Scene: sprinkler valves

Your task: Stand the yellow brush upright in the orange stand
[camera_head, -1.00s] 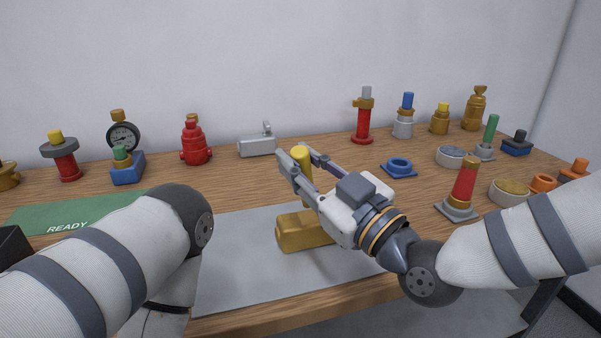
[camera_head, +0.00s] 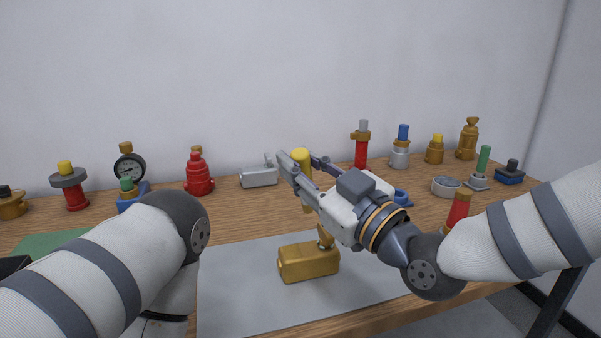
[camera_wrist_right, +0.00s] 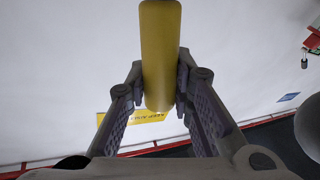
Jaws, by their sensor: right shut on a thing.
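The yellow brush (camera_head: 301,160) shows as a plain yellow cylinder, roughly upright, between the fingers of my right gripper (camera_head: 305,170), which is shut on it. In the right wrist view the cylinder (camera_wrist_right: 160,55) stands between both finger pads (camera_wrist_right: 160,95). I see no bristles. The brush is in the air, above and behind a brass block (camera_head: 308,262) with a short stem, and apart from it.
A grey mat (camera_head: 240,295) under the brass block is mostly bare. A row of valves and fittings runs along the back, including a red valve (camera_head: 198,175) and a grey box (camera_head: 259,178). A blue ring base (camera_head: 401,197) sits right of my gripper.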

